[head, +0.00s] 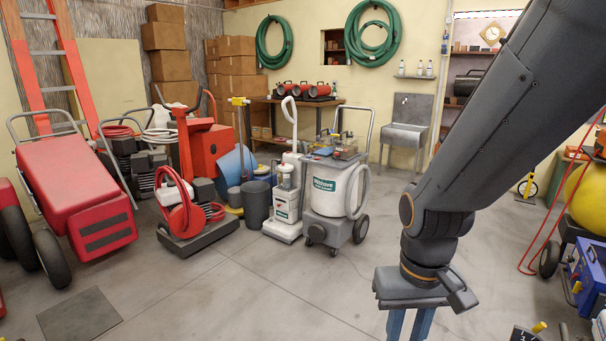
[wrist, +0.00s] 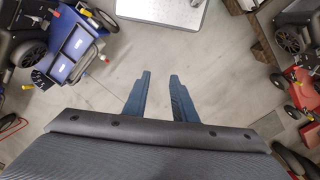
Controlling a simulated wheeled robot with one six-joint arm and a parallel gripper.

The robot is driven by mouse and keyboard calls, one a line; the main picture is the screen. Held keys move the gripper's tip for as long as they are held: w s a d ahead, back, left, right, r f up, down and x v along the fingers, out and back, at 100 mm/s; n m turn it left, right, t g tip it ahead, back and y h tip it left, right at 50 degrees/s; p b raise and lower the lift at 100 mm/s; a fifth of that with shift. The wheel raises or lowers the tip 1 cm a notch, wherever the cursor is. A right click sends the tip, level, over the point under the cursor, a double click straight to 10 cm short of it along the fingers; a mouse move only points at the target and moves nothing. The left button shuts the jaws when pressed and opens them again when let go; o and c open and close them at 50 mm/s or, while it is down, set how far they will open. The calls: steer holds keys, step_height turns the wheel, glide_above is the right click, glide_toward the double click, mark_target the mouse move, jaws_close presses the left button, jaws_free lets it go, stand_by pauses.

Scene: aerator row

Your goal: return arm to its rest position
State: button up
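My gripper (wrist: 159,95) shows in the wrist view with its two blue fingers apart and nothing between them. Bare grey floor lies beneath the fingers. In the head view my arm (head: 480,130) comes down from the upper right. The gripper (head: 408,330) there points downward, and its fingertips are cut off by the bottom edge of the picture.
A white carpet machine (head: 330,190), a red-reel machine (head: 190,210) and a red machine (head: 85,190) stand at left and middle. A blue machine (head: 590,270) and a yellow tank (head: 588,200) are at right. The central floor (head: 270,290) is clear.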

steer(key=shift+s+d+r+p, duration=0.2)
steer(key=shift+d+r+p, duration=0.25)
steer(key=shift+d+r, duration=0.1)
steer(key=shift+s+d+r+p, duration=0.15)
steer(key=shift+d+r+p, duration=0.25)
steer(key=shift+r+p, duration=0.1)
steer(key=shift+m, duration=0.3)
stand_by(0.5)
